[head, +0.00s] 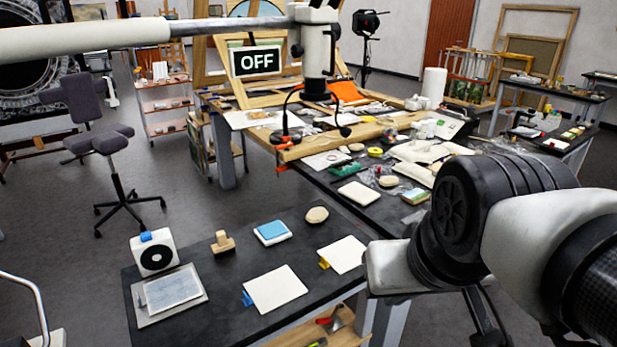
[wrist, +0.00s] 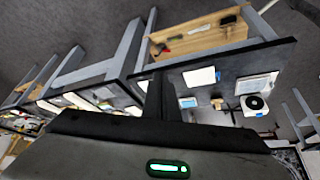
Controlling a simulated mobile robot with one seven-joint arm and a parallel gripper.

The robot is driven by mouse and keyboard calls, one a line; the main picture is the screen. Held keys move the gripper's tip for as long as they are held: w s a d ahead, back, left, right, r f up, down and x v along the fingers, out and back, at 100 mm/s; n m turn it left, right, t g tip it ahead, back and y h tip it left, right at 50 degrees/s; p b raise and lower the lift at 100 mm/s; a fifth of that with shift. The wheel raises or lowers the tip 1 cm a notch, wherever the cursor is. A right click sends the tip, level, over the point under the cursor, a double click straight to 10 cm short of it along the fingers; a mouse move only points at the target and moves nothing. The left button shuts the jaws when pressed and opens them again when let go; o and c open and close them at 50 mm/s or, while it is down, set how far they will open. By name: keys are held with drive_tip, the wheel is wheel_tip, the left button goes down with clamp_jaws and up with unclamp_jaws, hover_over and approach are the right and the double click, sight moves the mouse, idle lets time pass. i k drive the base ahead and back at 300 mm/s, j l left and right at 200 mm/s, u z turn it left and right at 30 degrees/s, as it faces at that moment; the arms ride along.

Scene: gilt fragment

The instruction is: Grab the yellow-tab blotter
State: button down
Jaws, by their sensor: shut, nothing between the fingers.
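The yellow-tab blotter (head: 343,254) is a flat white sheet with a yellow tab on its left edge. It lies on the dark near table, close to the right end in the head view. A similar blotter with a blue tab (head: 275,288) lies to its left. In the wrist view my gripper (wrist: 157,88) is shut and empty, its dark fingers pointing toward the table from some distance. A white sheet beside the fingers, partly hidden by them, looks like the yellow-tab blotter (wrist: 142,86). In the head view my arm is at the right and its fingertips do not show.
The near table also holds a white box with a black disc (head: 155,252), a framed plate (head: 170,293), a wooden block (head: 223,242), a blue-topped pad (head: 272,232) and a beige oval (head: 317,215). A cluttered long table (head: 345,197) stands behind.

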sight(344, 256)
drive_tip(key=i+l, duration=0.65)
drive_tip(key=l, duration=0.15)
drive_tip(key=l+z, duration=0.05)
